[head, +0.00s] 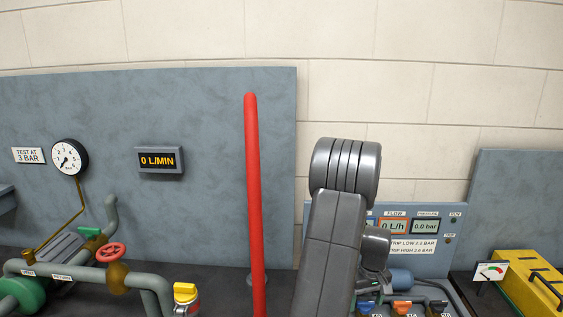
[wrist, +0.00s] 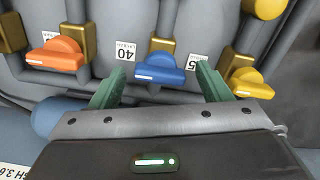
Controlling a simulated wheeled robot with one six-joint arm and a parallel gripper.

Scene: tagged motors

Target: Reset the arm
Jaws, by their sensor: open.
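My gripper (wrist: 155,90) shows in the wrist view with its two green fingers spread apart and nothing between them. A blue valve handle (wrist: 160,68) lies just beyond the fingertips, between them in the picture. I cannot tell how far it is from them. In the head view my grey arm (head: 333,230) rises at right of centre and hides part of the panel behind it. My gripper does not show clearly there.
An orange handle (wrist: 56,54) and a yellow handle (wrist: 250,84) flank the blue one on grey pipes. In the head view, a red upright pole (head: 253,190), a gauge (head: 69,157), a flow display (head: 159,160) and a yellow case (head: 527,285) stand around.

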